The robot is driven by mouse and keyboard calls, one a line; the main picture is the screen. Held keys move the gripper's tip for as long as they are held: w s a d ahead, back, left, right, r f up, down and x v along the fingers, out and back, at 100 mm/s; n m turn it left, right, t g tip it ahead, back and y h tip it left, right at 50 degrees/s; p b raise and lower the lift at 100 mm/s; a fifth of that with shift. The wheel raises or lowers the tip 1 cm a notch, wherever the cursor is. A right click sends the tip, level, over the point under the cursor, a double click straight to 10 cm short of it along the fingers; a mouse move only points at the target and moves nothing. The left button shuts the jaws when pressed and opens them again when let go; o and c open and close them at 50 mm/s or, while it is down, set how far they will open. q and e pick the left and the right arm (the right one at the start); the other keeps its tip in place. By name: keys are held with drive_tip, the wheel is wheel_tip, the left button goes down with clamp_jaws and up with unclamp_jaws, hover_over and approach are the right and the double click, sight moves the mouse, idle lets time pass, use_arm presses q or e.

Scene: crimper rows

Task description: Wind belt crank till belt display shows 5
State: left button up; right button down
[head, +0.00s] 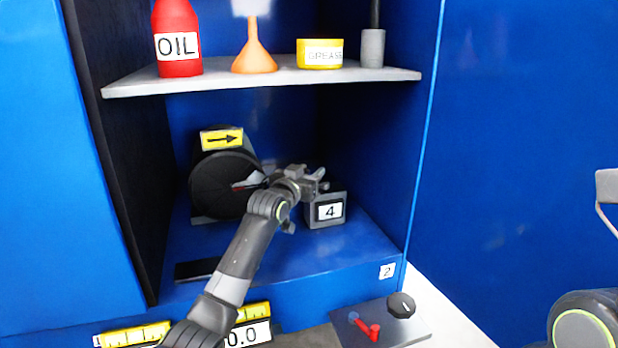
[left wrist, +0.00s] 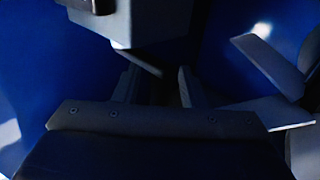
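The belt crank is at a dark round disc (head: 215,190) on the cabinet's lower level, under a yellow label (head: 222,139) with an arrow pointing right. A light grey piece and a small red piece show in front of the disc. The display (head: 330,211), a grey box to its right, reads 4. My left gripper (head: 318,181) is between disc and display in the picture, just above the display. In the left wrist view its fingers (left wrist: 158,88) are dark, and I cannot tell whether they hold anything. My wrist hides part of the crank. My right gripper does not show.
A shelf (head: 280,80) above holds a red oil bottle (head: 177,40), an orange funnel (head: 254,55), a yellow grease tub (head: 320,54) and a grey cup (head: 373,48). Cabinet walls close both sides. A panel (head: 408,332) with a red handle and black knob sits low in front.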

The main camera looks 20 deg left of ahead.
use_arm(q)
drive_tip(key=shift+c, duration=0.5)
clamp_jaws()
drive_tip(key=shift+w+f+m+h, duration=0.15)
drive_tip(key=shift+m+h, duration=0.15)
drive_tip(key=shift+h, duration=0.3)
drive_tip(key=shift+w+a+m+g+h+b, duration=0.15)
drive_tip(key=shift+m+g+h+b, duration=0.15)
drive_tip(key=shift+m+h+b, duration=0.25)
drive_tip(key=shift+w+m+g+h+b, duration=0.25)
drive_tip(key=shift+m+h+b, duration=0.2)
drive_tip(key=shift+h, duration=0.7)
drive_tip(key=shift+m, duration=0.3)
